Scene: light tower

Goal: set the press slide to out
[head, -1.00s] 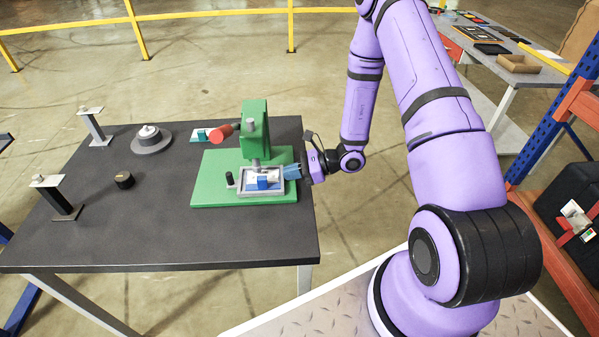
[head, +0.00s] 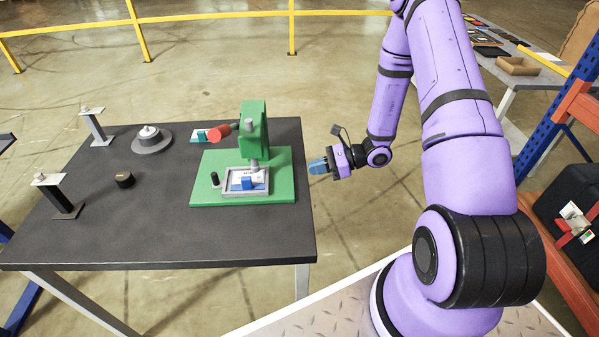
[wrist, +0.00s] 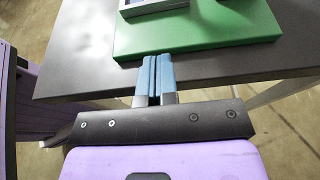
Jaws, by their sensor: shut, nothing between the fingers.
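The green press (head: 252,128) stands on a green base plate (head: 283,185) on the dark table. Its grey slide tray (head: 226,191) lies low on the plate, in front of and a little left of the column, with a black knob (head: 214,179) at its left end. A blue block (head: 247,183) and a white card (head: 257,177) lie in the tray. My gripper (head: 318,166) is right of the press, apart from it, past the table's right edge.
A red handle (head: 219,133) sticks out left of the press. The front of the table is clear.

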